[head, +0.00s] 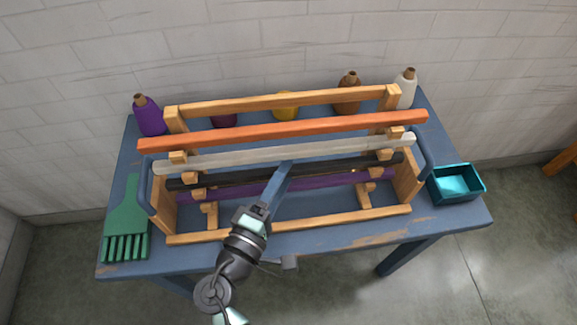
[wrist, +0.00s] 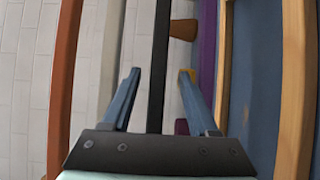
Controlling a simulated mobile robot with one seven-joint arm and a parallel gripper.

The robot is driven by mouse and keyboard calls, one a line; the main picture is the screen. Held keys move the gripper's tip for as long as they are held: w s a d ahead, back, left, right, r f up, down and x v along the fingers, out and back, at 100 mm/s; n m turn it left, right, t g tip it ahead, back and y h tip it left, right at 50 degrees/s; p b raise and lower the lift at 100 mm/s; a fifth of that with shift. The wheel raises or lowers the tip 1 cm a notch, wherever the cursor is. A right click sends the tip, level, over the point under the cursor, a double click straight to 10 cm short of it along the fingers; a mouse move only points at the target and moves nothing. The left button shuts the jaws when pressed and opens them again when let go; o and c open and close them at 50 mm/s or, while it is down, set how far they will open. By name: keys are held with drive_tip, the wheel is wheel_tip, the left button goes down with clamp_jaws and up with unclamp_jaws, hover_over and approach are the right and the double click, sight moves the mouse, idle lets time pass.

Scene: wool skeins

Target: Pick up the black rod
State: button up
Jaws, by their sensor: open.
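The black rod (head: 340,165) lies across the wooden rack, below the white rod and above the purple rod in the head view. In the wrist view the black rod (wrist: 159,50) runs lengthwise between my two blue fingers. My gripper (head: 284,168) is at the middle of the black rod in the head view and hides a short piece of it. In the wrist view my gripper (wrist: 160,72) is open, with a gap on each side of the rod. I cannot tell how deep the rod sits between the fingers.
An orange rod (head: 280,131), a white rod (head: 240,159) and a purple rod (head: 320,183) lie parallel on the wooden rack (head: 300,229). A green brush (head: 126,215) lies left and a teal tray (head: 457,196) right on the blue table (head: 450,225). Several bottles stand behind.

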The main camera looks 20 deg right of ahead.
drive_tip(key=x, duration=0.5)
drive_tip(key=shift+d+r, duration=0.1)
drive_tip(key=shift+d, duration=0.1)
clamp_jaws()
